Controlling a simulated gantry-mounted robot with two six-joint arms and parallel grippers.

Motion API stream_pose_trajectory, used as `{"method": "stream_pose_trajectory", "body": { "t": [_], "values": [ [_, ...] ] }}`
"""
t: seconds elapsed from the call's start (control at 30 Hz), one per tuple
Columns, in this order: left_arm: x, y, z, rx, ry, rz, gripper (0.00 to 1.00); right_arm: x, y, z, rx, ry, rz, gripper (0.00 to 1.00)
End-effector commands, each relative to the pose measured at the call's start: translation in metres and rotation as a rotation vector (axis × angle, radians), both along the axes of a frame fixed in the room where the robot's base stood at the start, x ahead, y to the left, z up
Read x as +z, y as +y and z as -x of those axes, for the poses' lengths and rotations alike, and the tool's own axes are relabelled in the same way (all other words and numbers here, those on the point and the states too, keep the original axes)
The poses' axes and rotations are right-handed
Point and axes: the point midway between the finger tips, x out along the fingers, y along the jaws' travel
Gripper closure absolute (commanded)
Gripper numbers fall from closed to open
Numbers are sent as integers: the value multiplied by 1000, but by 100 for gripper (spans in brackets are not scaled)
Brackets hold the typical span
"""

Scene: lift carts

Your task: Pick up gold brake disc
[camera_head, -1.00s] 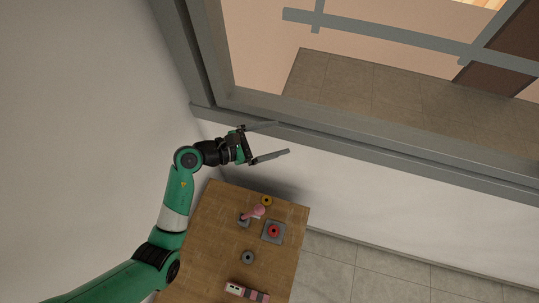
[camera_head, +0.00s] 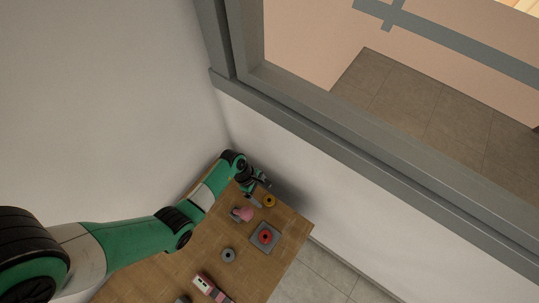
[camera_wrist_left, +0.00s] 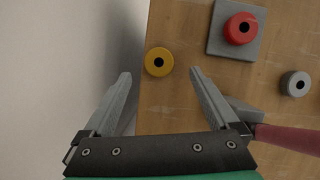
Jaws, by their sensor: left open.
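The gold brake disc (camera_head: 269,201) is a small yellow ring lying flat near the far corner of the wooden table. In the left wrist view the gold brake disc (camera_wrist_left: 159,61) shows whole, with a dark centre hole, just beyond and between the fingertips. My left gripper (camera_head: 262,190) is at the far edge of the table, beside the disc. In the wrist view the left gripper (camera_wrist_left: 160,77) is open, its two fingers apart with nothing between them. My right gripper is not in view.
A red disc (camera_head: 265,237) sits on a grey square plate (camera_head: 256,247). A pink-handled object (camera_head: 242,214) lies close to the gripper, left of the gold disc. A grey disc (camera_head: 228,255) and a red-and-white item (camera_head: 209,287) lie nearer. A wall borders the table (camera_head: 289,240).

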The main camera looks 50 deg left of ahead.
Motion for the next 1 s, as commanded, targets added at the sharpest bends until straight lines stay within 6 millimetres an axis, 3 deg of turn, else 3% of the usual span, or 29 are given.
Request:
{"method": "stream_pose_trajectory", "body": {
  "t": [0.17, 0.43, 0.7, 0.77, 1.0],
  "values": [
    [-6, -2, -1, 0, -1, 1, 6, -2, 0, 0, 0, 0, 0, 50],
    [-48, -12, -7, -1, 0, 0, 6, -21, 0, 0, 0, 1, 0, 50],
    [-51, -14, -9, 1, -2, 0, 6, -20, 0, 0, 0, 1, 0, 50],
    [-51, -14, -9, 1, -2, 0, 14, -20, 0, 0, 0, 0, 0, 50],
    [-51, -14, -9, 1, -2, 0, 57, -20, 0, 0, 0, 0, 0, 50]
  ]
}}
